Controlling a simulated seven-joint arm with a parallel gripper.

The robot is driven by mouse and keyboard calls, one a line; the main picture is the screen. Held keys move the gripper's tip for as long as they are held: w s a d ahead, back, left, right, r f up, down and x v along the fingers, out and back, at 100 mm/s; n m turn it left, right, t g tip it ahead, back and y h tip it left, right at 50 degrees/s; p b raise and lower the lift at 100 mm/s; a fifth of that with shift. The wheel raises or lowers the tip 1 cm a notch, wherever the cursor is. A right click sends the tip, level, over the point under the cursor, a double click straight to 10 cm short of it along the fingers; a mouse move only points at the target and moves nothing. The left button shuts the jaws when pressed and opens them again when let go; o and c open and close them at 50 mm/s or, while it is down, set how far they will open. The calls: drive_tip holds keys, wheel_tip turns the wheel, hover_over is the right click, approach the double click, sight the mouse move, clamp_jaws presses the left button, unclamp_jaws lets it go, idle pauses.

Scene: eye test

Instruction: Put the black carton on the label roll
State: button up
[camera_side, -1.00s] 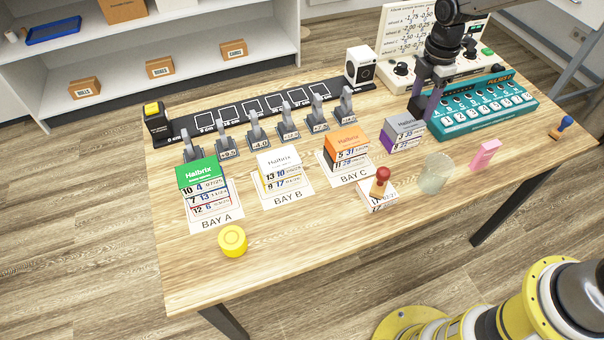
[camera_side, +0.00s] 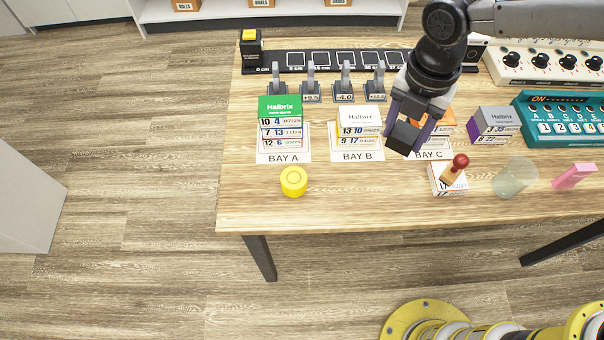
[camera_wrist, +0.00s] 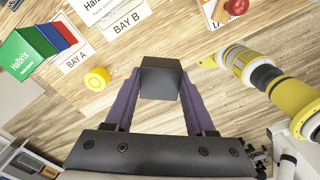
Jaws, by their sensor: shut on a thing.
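My gripper (camera_side: 405,138) is shut on a plain black carton (camera_side: 402,139), held tilted in the air in front of the Bay B and Bay C stacks. In the wrist view the carton (camera_wrist: 160,80) sits between the two purple fingers (camera_wrist: 160,88). A yellow roll (camera_side: 293,182), which I take for the label roll, lies flat on the table in front of Bay A. It also shows in the wrist view (camera_wrist: 97,79), left of the carton and apart from it. Its top is bare.
Green-topped boxes (camera_side: 280,112) stand at Bay A, white-topped boxes (camera_side: 360,121) at Bay B; orange-topped boxes at Bay C are partly hidden. A red-knobbed stamp (camera_side: 459,162) lies on a white carton (camera_side: 440,184). A clear cup (camera_side: 515,177) stands right. Table around the roll is clear.

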drive_tip(key=s+a+n, duration=0.2)
drive_tip(key=s+a, duration=0.5)
hover_over(294, 178)
drive_tip(key=shift+n, duration=0.3)
drive_tip(key=f, duration=0.8)
drive_tip(key=shift+s+d+f, duration=0.2)
drive_tip(key=shift+d, duration=0.15)
drive_tip(key=shift+w+a+f, duration=0.3)
drive_tip(key=shift+a+f, duration=0.1)
drive_tip(key=shift+f, duration=1.65)
drive_tip(key=shift+f, duration=0.2)
drive_tip(key=o, duration=1.3)
drive_tip(key=shift+o, duration=0.2)
